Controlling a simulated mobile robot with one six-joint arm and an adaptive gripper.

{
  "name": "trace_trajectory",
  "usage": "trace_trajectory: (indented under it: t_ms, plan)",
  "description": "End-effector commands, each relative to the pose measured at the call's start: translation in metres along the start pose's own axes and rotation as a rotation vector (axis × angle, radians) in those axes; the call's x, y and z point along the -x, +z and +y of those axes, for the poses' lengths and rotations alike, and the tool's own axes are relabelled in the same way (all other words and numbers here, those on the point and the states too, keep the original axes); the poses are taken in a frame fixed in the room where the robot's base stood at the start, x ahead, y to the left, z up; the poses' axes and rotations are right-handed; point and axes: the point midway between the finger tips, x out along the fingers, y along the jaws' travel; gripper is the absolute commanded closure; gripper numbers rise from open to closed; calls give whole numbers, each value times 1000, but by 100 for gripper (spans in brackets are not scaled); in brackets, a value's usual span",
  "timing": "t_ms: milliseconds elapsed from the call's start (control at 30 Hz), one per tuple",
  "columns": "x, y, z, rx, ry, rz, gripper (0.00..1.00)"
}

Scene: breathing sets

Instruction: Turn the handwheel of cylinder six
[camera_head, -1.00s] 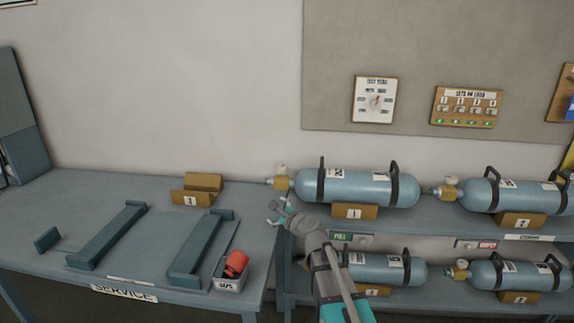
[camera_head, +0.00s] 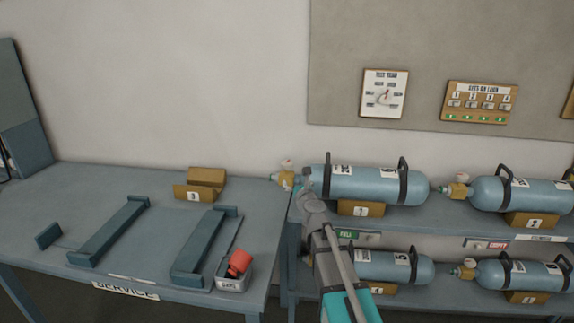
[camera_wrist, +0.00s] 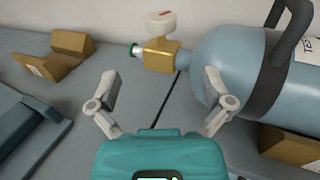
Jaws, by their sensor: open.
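A blue cylinder (camera_head: 365,184) lies on the top shelf at the stand marked 1. I cannot read its own number for sure. Its brass valve (camera_wrist: 158,58) points left and bears a round white handwheel (camera_wrist: 160,20) with a red mark on top. The handwheel also shows in the head view (camera_head: 287,165). A green-ended outlet (camera_wrist: 133,50) sticks out to the valve's left. My gripper (camera_wrist: 160,78) is open and empty, its fingers apart, in front of the valve and not touching the handwheel. In the head view my gripper (camera_head: 301,181) partly covers the valve.
Other cylinders lie to the right (camera_head: 520,191) and on the lower shelf (camera_head: 385,266). A dial card (camera_head: 384,93) hangs on the wall.

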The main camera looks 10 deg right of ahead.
Motion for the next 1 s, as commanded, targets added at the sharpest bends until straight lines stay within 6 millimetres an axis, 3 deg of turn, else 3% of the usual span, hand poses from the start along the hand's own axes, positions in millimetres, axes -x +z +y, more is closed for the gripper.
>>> trace_trajectory:
  t_ms: [267,800,1000]
  plan:
    - [-24,0,-2,1,-2,0,0]
    - [-104,0,-3,2,-3,0,0]
    - [-126,0,-4,2,-4,0,0]
